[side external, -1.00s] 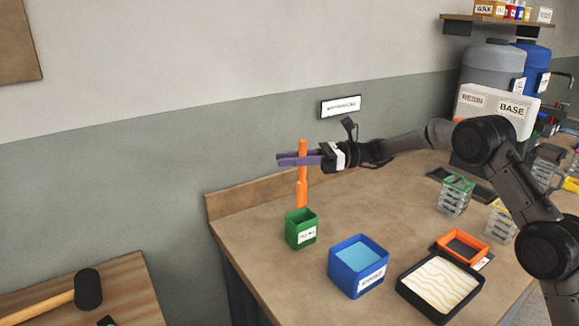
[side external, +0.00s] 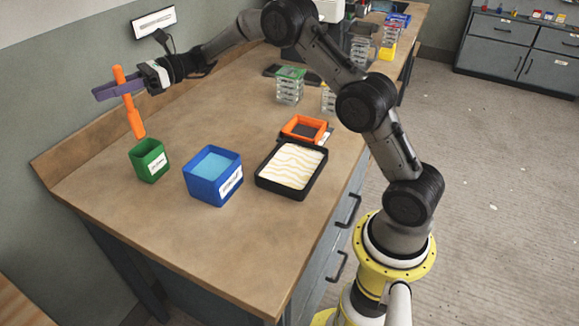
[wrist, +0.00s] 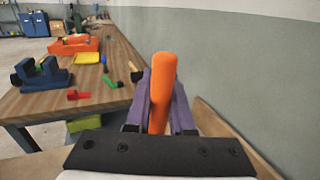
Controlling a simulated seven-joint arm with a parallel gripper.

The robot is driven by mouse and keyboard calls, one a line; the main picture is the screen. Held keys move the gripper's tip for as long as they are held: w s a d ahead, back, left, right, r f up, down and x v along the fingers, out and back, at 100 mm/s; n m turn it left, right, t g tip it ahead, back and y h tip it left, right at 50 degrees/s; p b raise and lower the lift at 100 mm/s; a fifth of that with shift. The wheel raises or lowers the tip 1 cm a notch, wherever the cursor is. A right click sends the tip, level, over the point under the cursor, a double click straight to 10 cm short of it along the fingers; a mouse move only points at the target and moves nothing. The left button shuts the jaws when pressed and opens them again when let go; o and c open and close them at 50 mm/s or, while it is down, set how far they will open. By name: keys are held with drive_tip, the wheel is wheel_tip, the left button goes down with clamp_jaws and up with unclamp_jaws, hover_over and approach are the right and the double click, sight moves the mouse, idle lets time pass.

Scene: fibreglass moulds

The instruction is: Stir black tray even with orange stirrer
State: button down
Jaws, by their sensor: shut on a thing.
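My gripper (side external: 120,86), with purple fingers, is shut on the orange stirrer (side external: 135,122). It holds the stirrer roughly upright, slightly tilted in the picture, above the green container (side external: 149,161). The stirrer's lower end appears just above the container's rim. In the wrist view the stirrer (wrist: 161,90) stands between the two purple fingers (wrist: 160,105). The black tray (side external: 316,180) lies on the bench to the right, holding a pale surface with wavy tan streaks. No gripper or tool is at the tray.
A blue container (side external: 213,176) with light blue contents stands between the green container and the black tray. An orange frame (side external: 304,128) lies just behind the tray. Clear stacked boxes (side external: 290,86) stand farther back. The bench front is clear.

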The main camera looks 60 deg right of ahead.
drive_tip(key=s+d, duration=0.7)
drive_tip(key=d, duration=0.1)
drive_tip(key=s+d+f+m+h, duration=0.1)
drive_tip(key=s+d, duration=0.2)
drive_tip(key=s, duration=0.8)
drive_tip(key=s+d+f+h, duration=0.1)
drive_tip(key=s+d, duration=0.3)
drive_tip(key=s, duration=0.8)
wheel_tip(320, 180, down, 9)
drive_tip(key=shift+g, duration=0.4)
drive_tip(key=shift+a, duration=0.2)
